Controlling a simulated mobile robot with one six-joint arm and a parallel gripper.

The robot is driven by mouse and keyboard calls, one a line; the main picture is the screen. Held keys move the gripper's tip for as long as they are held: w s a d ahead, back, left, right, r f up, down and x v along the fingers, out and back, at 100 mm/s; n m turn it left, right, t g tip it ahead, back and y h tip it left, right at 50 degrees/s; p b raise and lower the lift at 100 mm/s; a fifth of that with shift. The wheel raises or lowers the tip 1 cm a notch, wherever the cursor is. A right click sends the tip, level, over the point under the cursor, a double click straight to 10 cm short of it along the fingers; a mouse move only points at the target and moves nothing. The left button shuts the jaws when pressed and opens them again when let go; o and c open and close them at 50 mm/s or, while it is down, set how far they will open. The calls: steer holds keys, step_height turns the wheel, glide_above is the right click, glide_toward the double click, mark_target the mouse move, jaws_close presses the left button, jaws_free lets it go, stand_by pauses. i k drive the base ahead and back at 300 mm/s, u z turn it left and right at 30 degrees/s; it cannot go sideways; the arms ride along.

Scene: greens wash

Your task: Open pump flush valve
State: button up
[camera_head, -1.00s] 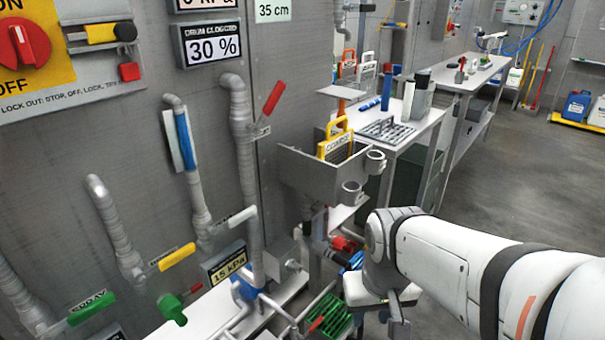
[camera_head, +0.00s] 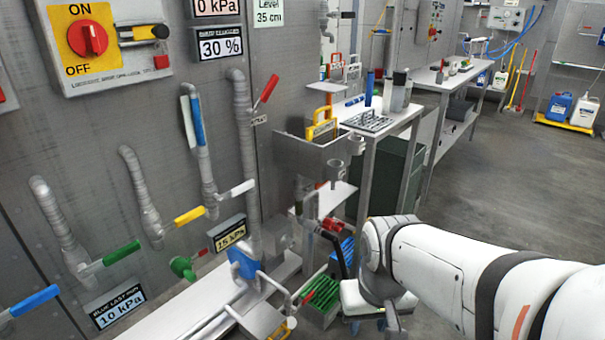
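Several lever valves sit on pipes along the grey wall panel in the head view: a red lever (camera_head: 266,91), a white lever (camera_head: 236,190), a yellow lever (camera_head: 190,215), a green lever (camera_head: 122,253) and a blue lever (camera_head: 35,299). A green round-ended valve handle (camera_head: 183,268) sits lower down. I cannot read a label that marks one of them as the pump flush valve. My arm reaches in from the right, and its grey end part, my gripper (camera_head: 394,322), points down at the bottom edge, right of the valves. Its fingers cannot be made out.
A red ON/OFF switch (camera_head: 88,38) is on the panel at upper left. A metal box with a yellow-handled screen (camera_head: 322,125) juts out between my arm and the wall. A green crate (camera_head: 320,301) stands low near my arm. Open floor (camera_head: 480,190) lies to the right.

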mark_target(316, 187)
steer(key=k, duration=0.7)
steer(key=z, duration=0.7)
steer(key=i, duration=1.45)
steer(key=u, duration=0.45)
